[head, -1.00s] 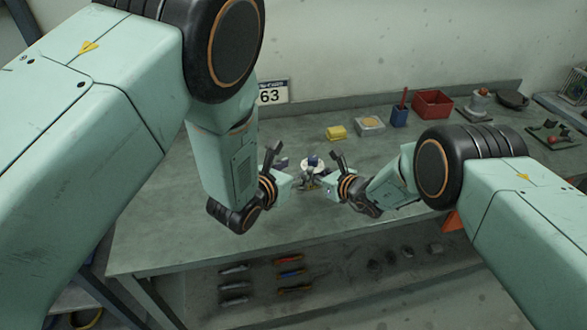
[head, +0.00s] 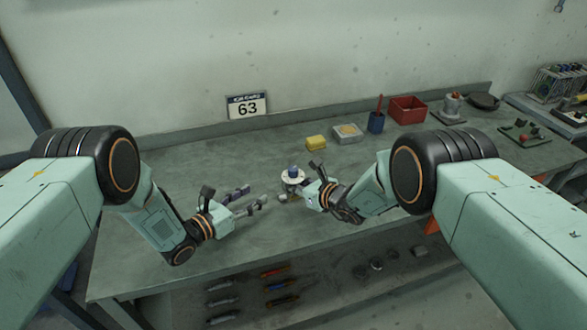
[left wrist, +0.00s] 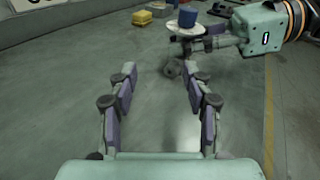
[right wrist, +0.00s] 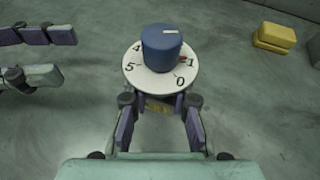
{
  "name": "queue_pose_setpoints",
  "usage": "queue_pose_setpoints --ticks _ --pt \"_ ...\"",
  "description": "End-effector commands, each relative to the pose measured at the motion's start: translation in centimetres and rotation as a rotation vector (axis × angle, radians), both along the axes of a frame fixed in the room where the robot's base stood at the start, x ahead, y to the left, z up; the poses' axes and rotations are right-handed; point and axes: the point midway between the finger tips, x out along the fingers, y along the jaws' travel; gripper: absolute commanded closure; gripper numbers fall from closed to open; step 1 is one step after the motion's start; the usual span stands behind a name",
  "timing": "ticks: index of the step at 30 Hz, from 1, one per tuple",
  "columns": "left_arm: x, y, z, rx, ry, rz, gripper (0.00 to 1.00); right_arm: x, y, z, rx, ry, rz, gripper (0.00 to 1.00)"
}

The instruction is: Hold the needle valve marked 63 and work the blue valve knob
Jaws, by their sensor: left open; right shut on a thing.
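The needle valve stands on the bench below the sign marked 63 (head: 247,107). Its blue knob (head: 293,169) sits on a white dial (right wrist: 150,82) with numbers; a red mark shows at the dial's edge near the 1. My right gripper (right wrist: 160,110) is shut on the valve body (right wrist: 158,104) under the dial, coming from the right. The fingers and dial partly hide the body. My left gripper (head: 252,194) is open and empty, left of the valve and apart from it. In the left wrist view the knob (left wrist: 187,16) is beyond the left fingertips.
A yellow block (head: 316,142), a shallow box (head: 347,133), a blue cup (head: 376,122) and a red bin (head: 407,109) stand behind and right of the valve. The bench is clear to the left. Tools lie on the shelf below.

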Motion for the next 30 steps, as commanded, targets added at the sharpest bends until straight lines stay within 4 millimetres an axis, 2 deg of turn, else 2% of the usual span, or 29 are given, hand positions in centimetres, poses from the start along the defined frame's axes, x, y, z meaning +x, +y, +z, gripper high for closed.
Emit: queue_pose_setpoints --ticks 3,6,9,14,30 --pt "0.6 0.3 1.6 -0.007 -0.088 -0.099 0.50 -0.3 0.0 -0.5 -0.006 0.009 0.001 1.00" --pt "0.6 -0.5 3.0 -0.011 -0.140 -0.177 0.50 -0.3 0.0 -0.5 -0.006 0.009 0.001 1.00" --pt "0.3 -1.2 3.6 -0.020 -0.159 -0.227 0.50 -0.3 0.0 -0.5 -0.006 0.009 0.001 1.00" --pt "0.3 -2.2 3.9 -0.036 -0.163 -0.252 0.50 -0.3 0.0 -0.5 -0.005 0.009 0.001 1.00" --pt "5.0 -8.9 3.9 -0.037 -0.162 -0.248 0.50 -0.3 0.0 -0.5 -0.005 0.009 0.001 1.00"
